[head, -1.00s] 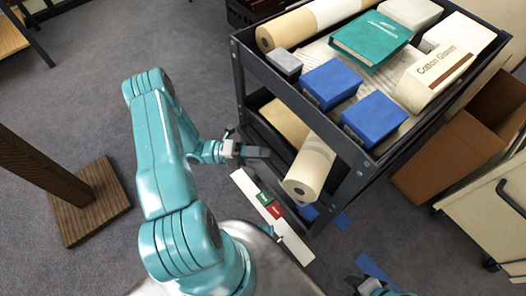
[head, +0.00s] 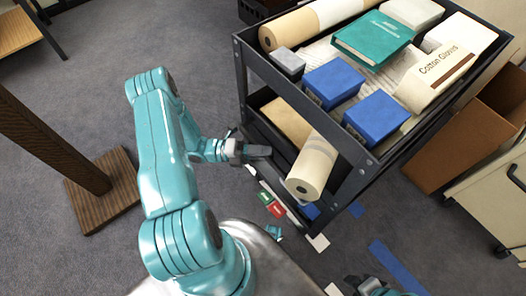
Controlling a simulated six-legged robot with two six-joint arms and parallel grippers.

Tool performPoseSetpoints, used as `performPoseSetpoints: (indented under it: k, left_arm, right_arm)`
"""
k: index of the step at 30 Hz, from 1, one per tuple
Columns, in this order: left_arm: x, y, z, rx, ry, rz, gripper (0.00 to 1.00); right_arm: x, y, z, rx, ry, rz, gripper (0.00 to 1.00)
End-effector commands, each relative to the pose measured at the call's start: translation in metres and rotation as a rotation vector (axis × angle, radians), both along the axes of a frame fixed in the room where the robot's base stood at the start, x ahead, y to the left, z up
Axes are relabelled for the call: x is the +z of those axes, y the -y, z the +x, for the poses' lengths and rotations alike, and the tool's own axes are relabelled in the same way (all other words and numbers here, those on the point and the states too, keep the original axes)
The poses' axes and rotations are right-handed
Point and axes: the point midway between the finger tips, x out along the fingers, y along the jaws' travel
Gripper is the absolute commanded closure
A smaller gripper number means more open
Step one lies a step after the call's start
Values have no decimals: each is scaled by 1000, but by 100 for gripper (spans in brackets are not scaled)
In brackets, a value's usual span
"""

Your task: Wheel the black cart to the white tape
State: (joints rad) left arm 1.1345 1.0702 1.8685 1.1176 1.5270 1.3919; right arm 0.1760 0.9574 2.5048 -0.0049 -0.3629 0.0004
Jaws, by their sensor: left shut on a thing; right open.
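The black cart (head: 352,150) fills the upper right, a two-level frame loaded with goods. My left gripper (head: 262,151) is shut on the cart at its near left side. The exact part held is hard to make out. The white tape (head: 318,242) lies on the floor at the cart's near side; one end shows beyond the cart's near corner. The middle of the strip is mostly hidden under the cart's lower edge. My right gripper (head: 370,286) is open at the bottom edge, apart from the cart and partly cut off.
An open cardboard box (head: 450,150) and a cream cabinet (head: 495,195) stand right. Blue tape (head: 396,266) marks the floor. A wooden post (head: 45,140) stands left; carpet between is clear.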

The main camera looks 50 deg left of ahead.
Motion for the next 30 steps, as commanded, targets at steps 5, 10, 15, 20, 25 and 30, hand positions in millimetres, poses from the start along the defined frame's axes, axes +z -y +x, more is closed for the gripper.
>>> performPoseSetpoints:
  k: [5, 10, 15, 20, 25, 30]
  left_arm:
    - [0, 1, 2, -2, 1, 0, 100]
    - [0, 1, 3, -2, 1, 0, 100]
    - [1, 1, 3, -2, 1, 0, 64]
    - [1, 0, 2, -1, 1, 0, 56]
    - [1, 0, 1, -1, 1, 0, 56]
    - [0, -3, -3, 0, 2, 1, 56]
  right_arm:
    - [0, 0, 0, 0, 0, 0, 57]
    - [0, 0, 0, 0, 0, 0, 57]
    - [0, 0, 0, 0, 0, 0, 57]
    - [0, 0, 0, 0, 0, 0, 57]
    - [0, 0, 0, 0, 0, 0, 57]
    - [0, 0, 0, 0, 0, 0, 57]
